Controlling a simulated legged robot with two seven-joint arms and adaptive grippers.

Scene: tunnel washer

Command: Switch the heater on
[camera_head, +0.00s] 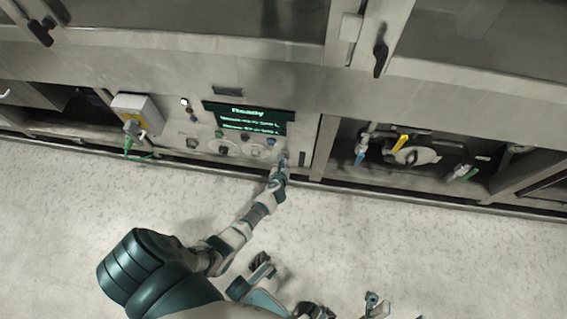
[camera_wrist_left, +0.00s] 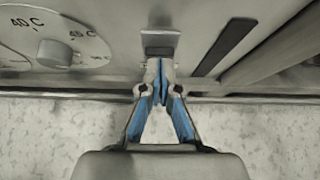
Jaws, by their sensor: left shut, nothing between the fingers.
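The control panel shows in the head view below a dark screen (camera_head: 248,117) that reads "Ready" in green. My left gripper (camera_head: 282,163) is at the panel's lower right. In the left wrist view my left gripper (camera_wrist_left: 160,78) is shut and empty, its blue-padded fingertips together. The fingertips are just below a small grey switch plate with a dark centre (camera_wrist_left: 160,42); I cannot tell whether they touch it. A round dial marked in degrees C (camera_wrist_left: 55,53) is left of the switch. No heater label is readable.
A grey box with a yellow label (camera_head: 138,112) and a green connector are left of the panel. An open bay with a yellow-handled valve (camera_head: 402,143) is to the right. A dark slot (camera_wrist_left: 224,46) lies right of the switch. The pale floor (camera_head: 400,235) is clear.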

